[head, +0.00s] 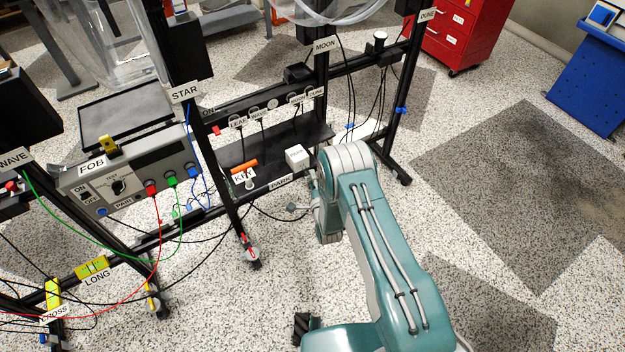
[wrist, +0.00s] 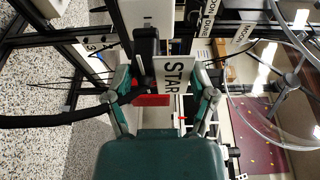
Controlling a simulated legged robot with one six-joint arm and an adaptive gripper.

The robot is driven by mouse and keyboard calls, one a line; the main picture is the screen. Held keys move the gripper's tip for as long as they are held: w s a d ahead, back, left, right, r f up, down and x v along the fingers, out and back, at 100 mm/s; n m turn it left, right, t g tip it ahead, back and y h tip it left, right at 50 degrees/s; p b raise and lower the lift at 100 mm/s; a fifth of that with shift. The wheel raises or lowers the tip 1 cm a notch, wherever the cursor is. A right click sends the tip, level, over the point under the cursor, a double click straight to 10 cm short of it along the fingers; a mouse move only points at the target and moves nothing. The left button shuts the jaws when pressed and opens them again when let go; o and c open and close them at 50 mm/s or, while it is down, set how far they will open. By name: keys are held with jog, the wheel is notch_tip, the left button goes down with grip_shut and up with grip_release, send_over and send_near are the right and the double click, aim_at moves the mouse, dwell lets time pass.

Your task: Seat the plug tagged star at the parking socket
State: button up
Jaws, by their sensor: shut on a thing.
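In the wrist view my gripper (wrist: 166,98) is shut on the plug tagged star, a dark body (wrist: 147,58) with a red part (wrist: 151,100) and a white STAR tag (wrist: 174,76). A thick black cable (wrist: 60,118) runs from it to the left. In the head view my gripper (head: 300,207) is mostly hidden by my arm, low in front of the shelf; the plug cannot be made out there. A PARK label (head: 280,181) is on the shelf's front edge. The parking socket itself is not clearly visible.
Above the shelf, a rail (head: 270,104) carries LEAF, WAVE, MOON and DUNE tags with hanging cables. A white cube (head: 297,157) and an orange-handled thing (head: 243,167) with a KEY tag sit on the shelf. A FOB test box (head: 130,170) with coloured leads stands left. Open floor lies right.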

jog(key=shift+w+a, duration=0.65)
jog(key=shift+w, duration=0.3)
dwell(0.5)
jog(key=o, duration=1.2)
jog(key=shift+s, duration=0.1)
jog(key=v, duration=1.1)
jog(key=shift+s, duration=0.4)
jog(key=shift+d+f, duration=0.1)
